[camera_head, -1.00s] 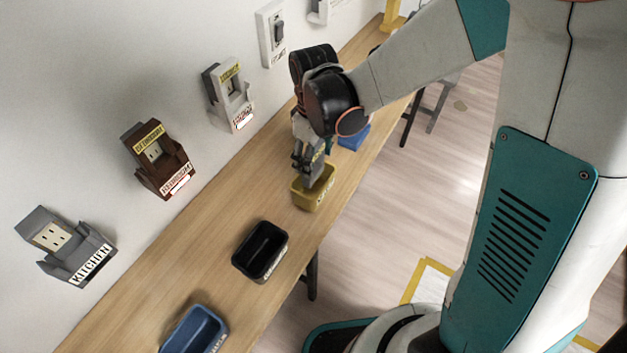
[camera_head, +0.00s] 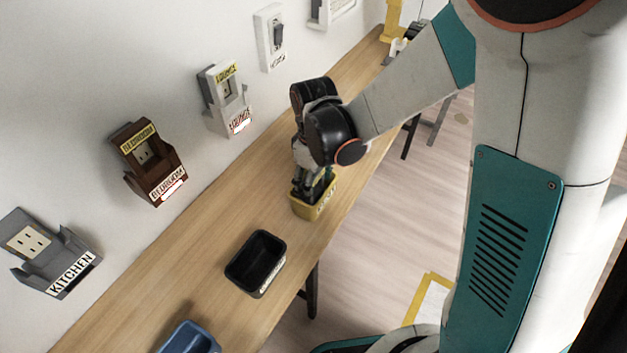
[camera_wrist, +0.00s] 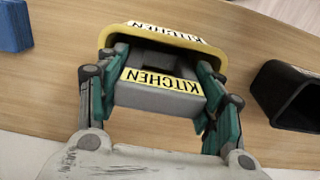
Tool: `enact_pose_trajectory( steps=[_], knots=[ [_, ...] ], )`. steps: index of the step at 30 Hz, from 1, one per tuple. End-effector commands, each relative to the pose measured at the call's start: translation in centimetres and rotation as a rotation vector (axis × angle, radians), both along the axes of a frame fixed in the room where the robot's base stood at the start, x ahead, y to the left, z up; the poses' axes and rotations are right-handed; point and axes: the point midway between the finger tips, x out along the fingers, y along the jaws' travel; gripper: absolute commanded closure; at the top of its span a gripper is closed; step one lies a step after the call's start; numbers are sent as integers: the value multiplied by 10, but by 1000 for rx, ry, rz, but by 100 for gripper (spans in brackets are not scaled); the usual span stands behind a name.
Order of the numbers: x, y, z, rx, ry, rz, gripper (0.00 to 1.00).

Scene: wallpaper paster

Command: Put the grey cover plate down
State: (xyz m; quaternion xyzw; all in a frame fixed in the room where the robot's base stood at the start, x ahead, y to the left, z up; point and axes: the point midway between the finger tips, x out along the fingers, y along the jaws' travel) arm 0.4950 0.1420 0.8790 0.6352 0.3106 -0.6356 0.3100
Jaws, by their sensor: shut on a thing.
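The grey cover plate (camera_wrist: 155,97) with its yellow KITCHEN label is between the fingers of my gripper (camera_wrist: 160,88) in the wrist view. My gripper is shut on it. The plate is at the opening of the yellow bin (camera_wrist: 215,57), also labelled KITCHEN; whether it touches the bin's bottom cannot be told. In the head view my gripper (camera_head: 312,185) points down into the yellow bin (camera_head: 318,208) on the wooden bench, and the plate is mostly hidden there.
A black bin (camera_head: 257,262) and a blue bin (camera_head: 188,338) stand nearer on the bench (camera_head: 215,245). Wall holders run along the left: grey KITCHEN (camera_head: 55,253), brown (camera_head: 148,163), and light LOUNGE (camera_head: 226,98). A white wall switch (camera_head: 271,38) is farther back.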

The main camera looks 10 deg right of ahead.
Motion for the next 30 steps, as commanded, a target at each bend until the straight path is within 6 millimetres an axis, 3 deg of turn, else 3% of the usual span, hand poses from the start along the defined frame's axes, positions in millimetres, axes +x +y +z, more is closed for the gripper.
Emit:
enact_pose_trajectory(
  steps=[2, 3, 4, 17, 20, 30],
  knots=[
    [0, 0, -3, 0, 0, 0, 68],
    [0, 0, -4, 0, 0, 0, 37],
    [0, 0, -3, 0, 0, 0, 31],
    [0, 0, 1, 0, 0, 0, 31],
    [0, 0, 13, 0, 0, 0, 31],
    [0, 0, 83, 0, 0, 0, 31]
  ],
)
